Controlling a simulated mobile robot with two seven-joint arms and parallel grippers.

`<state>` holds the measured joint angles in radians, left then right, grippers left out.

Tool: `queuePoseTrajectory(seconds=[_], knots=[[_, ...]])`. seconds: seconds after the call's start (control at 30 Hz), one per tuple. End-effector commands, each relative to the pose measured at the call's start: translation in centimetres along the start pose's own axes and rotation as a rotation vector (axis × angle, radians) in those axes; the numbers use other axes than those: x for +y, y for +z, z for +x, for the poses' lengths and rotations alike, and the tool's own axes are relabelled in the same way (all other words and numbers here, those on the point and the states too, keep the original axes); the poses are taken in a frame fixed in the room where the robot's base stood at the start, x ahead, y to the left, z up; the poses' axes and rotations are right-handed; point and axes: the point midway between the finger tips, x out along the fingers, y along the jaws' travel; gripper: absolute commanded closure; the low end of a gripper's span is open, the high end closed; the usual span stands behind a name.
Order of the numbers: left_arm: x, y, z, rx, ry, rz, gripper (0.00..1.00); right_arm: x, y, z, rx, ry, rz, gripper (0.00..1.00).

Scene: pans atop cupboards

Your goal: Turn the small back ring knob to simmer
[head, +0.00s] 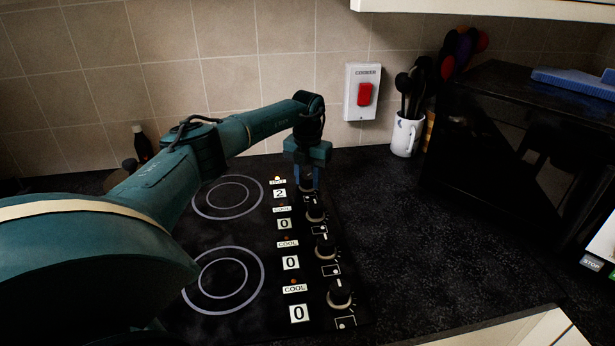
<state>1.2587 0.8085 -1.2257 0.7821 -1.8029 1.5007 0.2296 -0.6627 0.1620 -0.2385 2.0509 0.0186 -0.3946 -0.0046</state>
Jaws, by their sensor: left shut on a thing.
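The black hob (254,322) has ring outlines on its left and a column of knobs on its right. My left gripper (306,183) points down with its blue fingers shut on the rearmost knob (308,187), which is mostly hidden between them. The display beside that knob (280,193) reads 2, with a small light lit above it. The other three displays read 0, with COOL labels. The back ring (227,197) shows beside my arm. The nearer knobs (316,212), (325,247) and (340,295) stand free. My right gripper is not in view.
A white mug of utensils (405,135) stands at the back right, beside a large black appliance (520,140). A red cooker switch (364,94) is on the tiled wall. A dark bottle (142,145) stands behind my arm. The dark worktop (430,240) right of the hob is clear.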

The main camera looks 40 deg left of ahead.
Motion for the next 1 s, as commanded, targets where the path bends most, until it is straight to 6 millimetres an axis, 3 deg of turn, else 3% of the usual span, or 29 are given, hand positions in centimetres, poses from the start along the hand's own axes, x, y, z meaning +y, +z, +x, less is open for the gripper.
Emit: queuePoseTrajectory(seconds=[0.03,0.07,0.33,0.67,0.77,1.0], knots=[[0.0,0.1,-0.1,-0.004,-0.001,-0.001,0.89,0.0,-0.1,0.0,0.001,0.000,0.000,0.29],[0.0,0.1,-0.1,-0.004,-0.001,-0.001,0.66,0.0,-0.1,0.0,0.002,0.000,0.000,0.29],[0.0,0.1,-0.1,-0.002,-0.001,-0.001,0.45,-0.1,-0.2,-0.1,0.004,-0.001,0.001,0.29],[0.0,0.1,-0.7,-0.003,-0.001,-0.001,0.45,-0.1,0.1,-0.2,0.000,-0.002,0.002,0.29],[0.0,0.1,-2.1,-0.005,-0.001,-0.001,0.45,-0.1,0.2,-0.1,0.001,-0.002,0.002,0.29],[0.0,0.1,-7.5,-0.007,-0.001,-0.002,0.45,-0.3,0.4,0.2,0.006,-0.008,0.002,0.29]])
